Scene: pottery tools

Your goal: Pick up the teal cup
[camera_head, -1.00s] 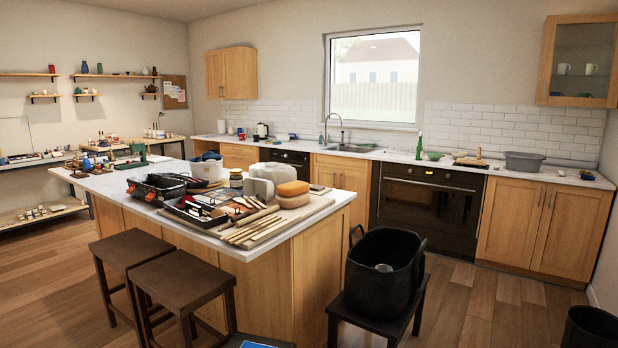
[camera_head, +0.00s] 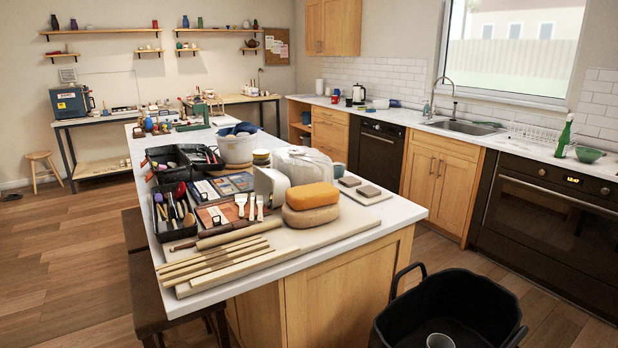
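A green bowl (camera_head: 588,154) sits on the counter at the right. A pale grey cup (camera_head: 440,341) is inside the black tub at the bottom. Neither of my grippers is in view.
The island (camera_head: 385,222) is crowded with wooden sticks (camera_head: 215,262), tool trays, an orange sponge (camera_head: 312,196) and a white bucket (camera_head: 237,148). A black tub (camera_head: 455,290) stands at front right. Dark stools are at the island's left. Open wooden floor (camera_head: 70,240) lies at left.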

